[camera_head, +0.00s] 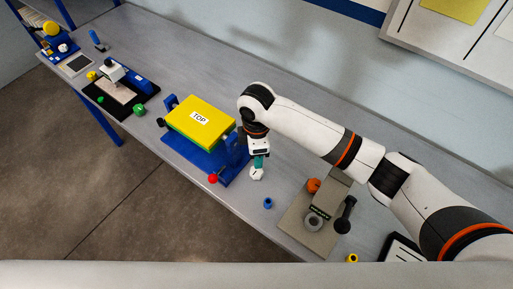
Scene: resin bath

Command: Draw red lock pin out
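A red round knob (212,178), likely the head of the lock pin, shows at the front of a blue fixture (190,150). The rest of the pin is hidden. The fixture carries a yellow block (199,120) labelled TOP. My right gripper (258,164) points down just right of the fixture, beside its right upright and apart from the red knob. Its teal fingers look close together over a small white piece (256,174); I cannot tell whether they hold it. My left gripper is not in view.
A blue ring (268,203) lies on the grey bench. A grey stand (309,226) with orange and black knobs stands to the right. A black tray (111,107), a green piece (139,109) and small parts lie left. The bench's front edge is close to the red knob.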

